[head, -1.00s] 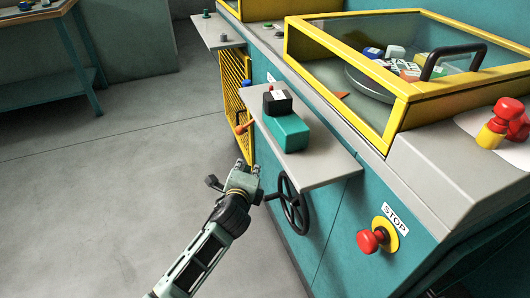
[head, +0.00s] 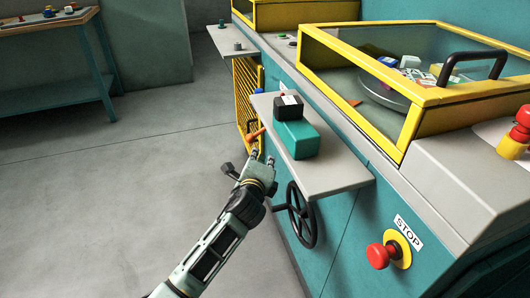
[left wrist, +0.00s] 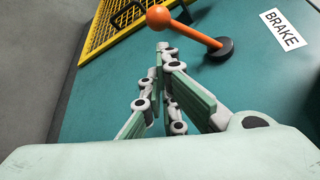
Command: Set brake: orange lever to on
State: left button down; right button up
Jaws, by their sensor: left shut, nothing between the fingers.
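The orange lever (left wrist: 185,28) shows in the left wrist view with a round knob at its left end and a black round base (left wrist: 219,50) on the teal panel. A white BRAKE label (left wrist: 284,30) is to the right of the base. In the head view the lever (head: 256,134) shows small, beside the yellow mesh. My left gripper (head: 262,158) is shut and empty, just below the lever in the head view. In the left wrist view its fingertips (left wrist: 163,50) are close to the lever's arm; I cannot tell whether they touch. My right gripper is not in view.
A grey shelf (head: 335,178) with a teal and black block (head: 296,138) juts out above my left gripper. A black handwheel (head: 301,215) and a red stop button (head: 381,255) are on the panel at right. The floor at left is clear.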

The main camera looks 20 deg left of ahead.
aim_at(263, 131)
pick_arm(q)
jog(key=b+x, duration=0.1)
jog(key=x, duration=0.5)
jog(key=shift+b, duration=0.3)
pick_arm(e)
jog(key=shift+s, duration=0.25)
pick_arm(q)
jog(key=shift+s+a+r+p, duration=0.15)
jog(key=shift+r+p, duration=0.1)
jog(key=shift+p, duration=0.45)
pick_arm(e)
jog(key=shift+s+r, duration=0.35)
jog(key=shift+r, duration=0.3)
pick_arm(q)
jog(key=shift+m, duration=0.3)
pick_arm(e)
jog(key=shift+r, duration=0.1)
